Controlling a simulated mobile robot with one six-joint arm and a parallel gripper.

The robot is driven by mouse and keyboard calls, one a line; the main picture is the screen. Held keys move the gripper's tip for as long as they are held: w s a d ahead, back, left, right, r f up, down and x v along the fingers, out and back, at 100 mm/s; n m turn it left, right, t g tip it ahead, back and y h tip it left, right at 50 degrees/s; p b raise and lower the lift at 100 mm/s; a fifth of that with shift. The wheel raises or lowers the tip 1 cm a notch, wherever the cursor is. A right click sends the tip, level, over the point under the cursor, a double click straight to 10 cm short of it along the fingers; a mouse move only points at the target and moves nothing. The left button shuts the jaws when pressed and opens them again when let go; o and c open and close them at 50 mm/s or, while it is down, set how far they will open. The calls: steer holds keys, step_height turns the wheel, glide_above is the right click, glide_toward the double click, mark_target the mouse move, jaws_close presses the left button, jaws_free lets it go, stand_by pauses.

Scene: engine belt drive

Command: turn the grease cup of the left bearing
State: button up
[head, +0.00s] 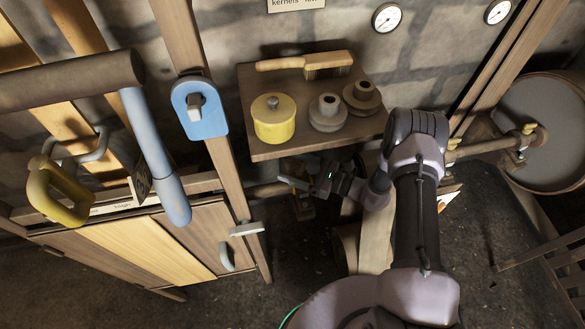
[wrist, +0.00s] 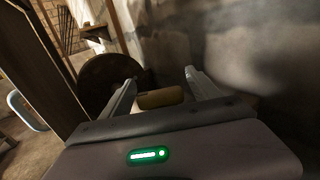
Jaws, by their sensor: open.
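My gripper (head: 291,176) is below the shelf in the head view, with its fingers pointing left, above the shaft. A brown block, apparently the left bearing (head: 303,209), shows just under it. Its grease cup is hidden in the head view by my gripper and the shelf. In the wrist view my gripper (wrist: 158,86) is open. A yellowish-brown rounded piece (wrist: 160,98), probably the grease cup, lies between the two fingers. The fingers stand apart from it on both sides; whether either touches it I cannot tell.
A wooden post (head: 236,190) and cabinet (head: 140,250) stand left. The right bearing (head: 519,151) and a large wheel (head: 545,130) are right.

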steer(key=shift+a, duration=0.15)
steer(key=c, duration=1.4)
steer(key=shift+o, duration=0.2)
